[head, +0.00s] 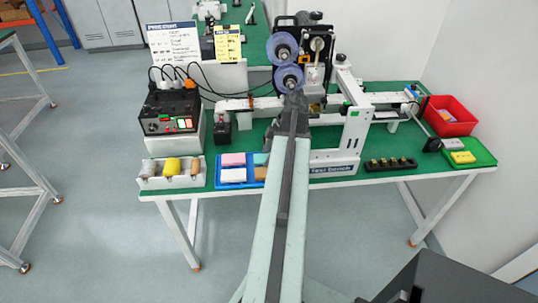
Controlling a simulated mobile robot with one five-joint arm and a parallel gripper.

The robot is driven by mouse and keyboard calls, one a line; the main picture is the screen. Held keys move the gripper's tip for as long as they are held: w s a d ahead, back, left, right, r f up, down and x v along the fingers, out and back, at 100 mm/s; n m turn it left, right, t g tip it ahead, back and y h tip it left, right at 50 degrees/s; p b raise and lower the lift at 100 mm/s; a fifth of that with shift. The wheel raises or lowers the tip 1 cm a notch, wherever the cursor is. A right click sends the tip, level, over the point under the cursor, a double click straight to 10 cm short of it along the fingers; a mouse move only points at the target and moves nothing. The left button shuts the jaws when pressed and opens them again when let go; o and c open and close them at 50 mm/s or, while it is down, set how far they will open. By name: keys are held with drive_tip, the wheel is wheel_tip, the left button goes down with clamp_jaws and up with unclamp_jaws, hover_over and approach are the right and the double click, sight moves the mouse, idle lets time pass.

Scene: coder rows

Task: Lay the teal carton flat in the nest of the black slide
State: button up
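A teal carton (262,158) lies in the blue tray (219,184) near the table's front edge, just left of my arm. My arm reaches forward over the table. My gripper (294,98) is at its far end, in front of the coder machine with its two purple reels. The gripper is too small and dark here to show its fingers or anything between them. The black slide and its nest cannot be made out clearly; my arm covers part of the machine's front.
The blue tray also holds pink (233,159), white (232,175) and brown cartons. Left stand a white rack (150,183) with rolls and a black control box (170,110) with cables. Right are a black strip (390,164), a green tray (483,150) and a red bin (450,115).

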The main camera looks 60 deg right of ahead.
drive_tip(key=shift+r, duration=0.1)
drive_tip(key=shift+r+p, duration=0.3)
drive_tip(key=shift+p, duration=0.1)
drive_tip(key=p+v, duration=1)
drive_tip(key=v, duration=0.1)
drive_tip(key=shift+s+d+r+p, duration=0.15)
drive_tip(key=shift+d+r+p, duration=0.1)
drive_tip(key=shift+p, duration=0.1)
drive_tip(key=shift+a, duration=0.15)
